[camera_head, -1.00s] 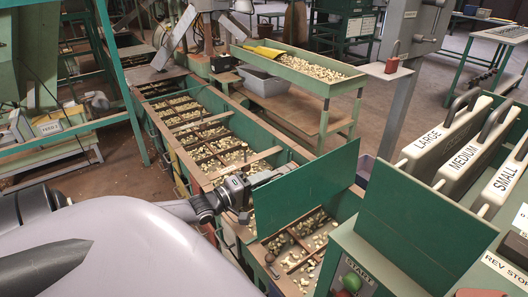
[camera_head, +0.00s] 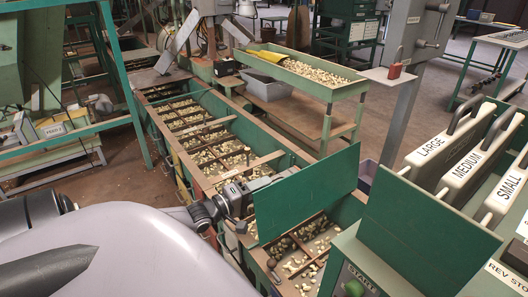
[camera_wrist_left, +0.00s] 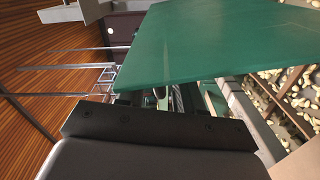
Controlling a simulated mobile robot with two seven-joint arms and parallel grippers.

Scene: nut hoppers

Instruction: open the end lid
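The end lid appears to be the green panel (camera_head: 308,196) standing raised across the near end of the long green hopper trough (camera_head: 276,137). Nut compartments (camera_head: 304,252) lie uncovered below and in front of it. My left gripper (camera_head: 287,172) is at the lid's upper left edge, its fingers reaching the far side. In the left wrist view, the lid (camera_wrist_left: 225,45) fills the upper right and partly covers the fingers (camera_wrist_left: 165,97). I cannot tell whether they touch or grip it. My right gripper is not in view.
A second green panel (camera_head: 425,236) stands on the control cabinet at right, by the START button (camera_head: 354,287) and the labelled LARGE (camera_head: 433,146), MEDIUM and SMALL units. A tray of nuts (camera_head: 312,73) stands beyond the trough. The floor to the left of the trough is partly clear.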

